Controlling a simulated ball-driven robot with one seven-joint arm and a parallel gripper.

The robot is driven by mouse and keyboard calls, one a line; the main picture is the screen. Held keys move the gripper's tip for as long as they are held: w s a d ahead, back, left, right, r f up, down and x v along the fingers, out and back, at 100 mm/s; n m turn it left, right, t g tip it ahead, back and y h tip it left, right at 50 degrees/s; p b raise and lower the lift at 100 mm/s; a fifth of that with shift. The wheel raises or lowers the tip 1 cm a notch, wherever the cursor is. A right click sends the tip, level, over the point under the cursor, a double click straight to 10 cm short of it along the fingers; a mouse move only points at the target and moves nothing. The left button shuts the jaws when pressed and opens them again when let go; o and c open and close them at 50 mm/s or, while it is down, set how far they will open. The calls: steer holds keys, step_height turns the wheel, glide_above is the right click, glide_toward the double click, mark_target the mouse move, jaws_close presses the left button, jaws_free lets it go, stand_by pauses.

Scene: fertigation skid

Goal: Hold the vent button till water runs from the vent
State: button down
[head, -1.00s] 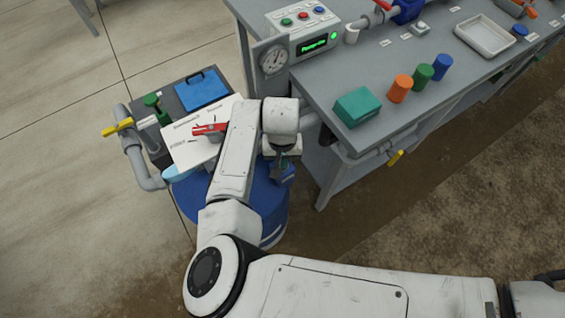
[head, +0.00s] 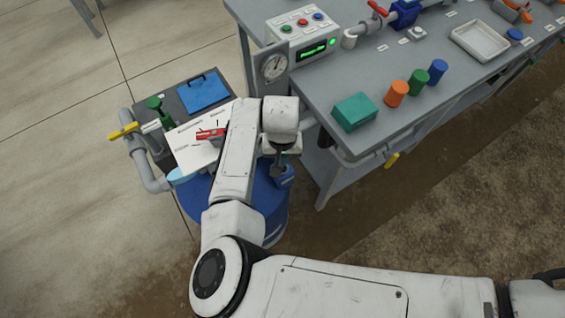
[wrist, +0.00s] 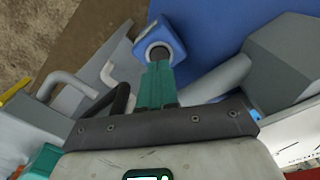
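A blue block (wrist: 172,36) with a pale round ring on its face, which looks like the vent button (wrist: 158,50), sits beside the large blue drum in the wrist view. The block (head: 287,178) also shows in the head view, partly behind my arm. My gripper (wrist: 158,62) has its teal fingers together, with nothing seen between them. The fingertips are at the ring and cover part of it; whether they press it in cannot be told. In the head view my gripper (head: 283,160) points down at the block. No running water shows.
The blue drum (head: 270,200) stands below my arm. A white board and red lever (head: 210,134) lie left of my arm.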

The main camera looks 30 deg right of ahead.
steer(key=shift+r+p, duration=1.9)
steer(key=shift+r, duration=0.2)
steer(key=shift+f, duration=0.1)
steer(key=d+r+h, duration=0.1)
steer(key=d+r, duration=0.2)
steer(key=d, duration=0.4)
steer(key=d+r+t+h, duration=0.1)
steer(key=d+r, duration=0.2)
steer(key=d, duration=0.5)
steer(key=d+r+m+t+h, duration=0.1)
steer(key=d+r+h, duration=0.1)
steer(key=d, duration=0.5)
steer(key=shift+s+d+r, duration=0.2)
steer(key=shift+s+r, duration=0.2)
steer(key=shift+r, duration=0.3)
steer(key=s+d+r+n+h, duration=0.1)
steer(key=s+d+r, duration=0.2)
steer(key=s+a+f+n+y, duration=0.1)
steer(key=s+a+f+n, duration=0.2)
steer(key=s+a, duration=0.35)
steer(key=s+a+f+n+g+y, duration=0.1)
steer(key=s+a+f+n+y, duration=0.1)
steer(key=s+a, duration=0.9)
steer(key=shift+s+f+y, duration=0.9)
